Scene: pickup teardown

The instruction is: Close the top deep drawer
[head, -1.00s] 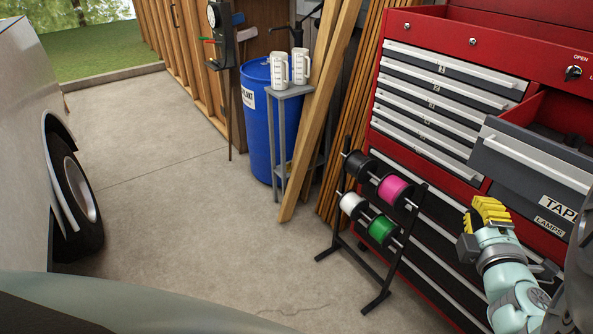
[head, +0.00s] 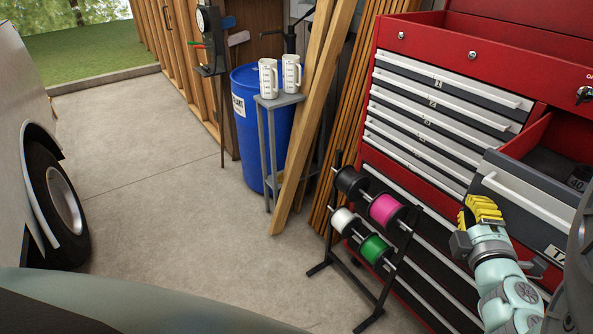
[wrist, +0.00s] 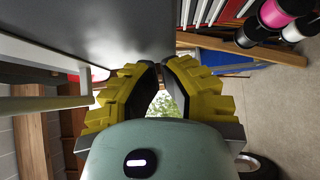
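The top deep drawer (head: 522,212) is pulled out of the red tool chest at the right of the head view. It has a dark grey front, a pale bar handle (head: 530,207) and a partly hidden label. Its open inside shows dark contents. My gripper (head: 482,211), with yellow fingers, is in front of the drawer's left end in the head view; contact cannot be told. In the wrist view my gripper (wrist: 161,66) has its fingertips together and holds nothing visible. A grey panel, seemingly the drawer front (wrist: 90,25), and a pale bar (wrist: 45,103) lie close at left.
Shallow drawers (head: 440,105) of the red chest (head: 450,35) are shut. A spool rack (head: 375,235) stands before the chest. A blue barrel (head: 245,130) and a small stand with two white jugs (head: 268,78) are behind. Bare concrete floor (head: 150,170) lies left, beside a vehicle wheel (head: 62,200).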

